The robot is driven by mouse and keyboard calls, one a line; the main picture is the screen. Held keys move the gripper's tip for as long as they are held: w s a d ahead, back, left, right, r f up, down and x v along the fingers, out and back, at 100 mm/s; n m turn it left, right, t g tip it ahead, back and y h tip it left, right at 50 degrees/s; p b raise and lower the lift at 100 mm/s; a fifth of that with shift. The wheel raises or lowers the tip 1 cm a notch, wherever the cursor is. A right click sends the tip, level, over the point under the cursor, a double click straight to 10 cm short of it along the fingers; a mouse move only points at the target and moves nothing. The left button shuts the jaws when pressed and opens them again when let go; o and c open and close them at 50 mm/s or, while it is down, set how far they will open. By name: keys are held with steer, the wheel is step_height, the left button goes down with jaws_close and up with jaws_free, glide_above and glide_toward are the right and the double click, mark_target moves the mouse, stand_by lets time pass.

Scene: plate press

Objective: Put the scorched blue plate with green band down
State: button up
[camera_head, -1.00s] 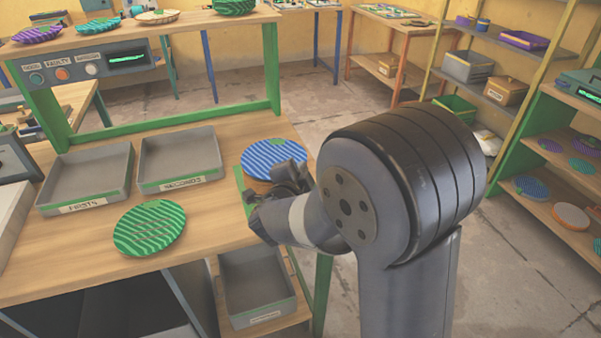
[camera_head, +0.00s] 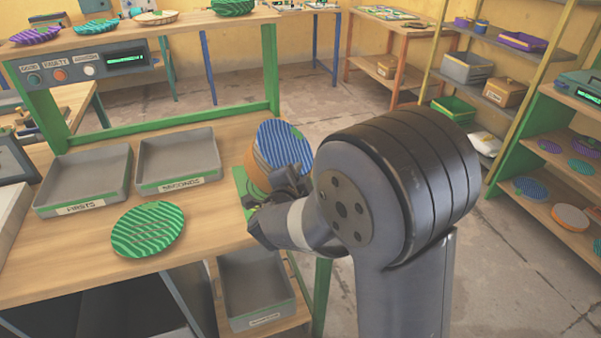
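A blue striped plate (camera_head: 283,146) is at the right end of the workbench, tilted steeply with its striped face showing. A small green patch shows at its right edge; I cannot make out scorching. My gripper (camera_head: 287,178) is at the plate's near lower edge and appears shut on it, though its fingertips are partly hidden by dark finger parts. Behind and left of the plate is a round orange-and-grey thing (camera_head: 257,168), partly covered, by a green piece on the bench. I cannot tell whether the plate touches it.
Two grey trays, "FIRSTS" (camera_head: 48,205) and "SECONDS" (camera_head: 150,184), stand on the workbench (camera_head: 205,222). A green striped plate (camera_head: 148,229) lies in front of them. A grey bin (camera_head: 258,308) sits below the bench. A shelf with plates above has a button panel (camera_head: 85,69).

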steer(key=v, duration=1.2)
steer(key=shift+r, duration=0.45)
steer(key=shift+d, duration=0.1)
steer(key=x, duration=0.8)
steer(key=b+x, duration=0.1)
steer(key=x, duration=0.3)
steer(key=shift+w+f, duration=0.1)
steer(key=shift+f, duration=0.55)
steer(key=shift+r+p, duration=0.3)
steer(key=shift+r, duration=0.25)
steer(key=shift+f, duration=0.1)
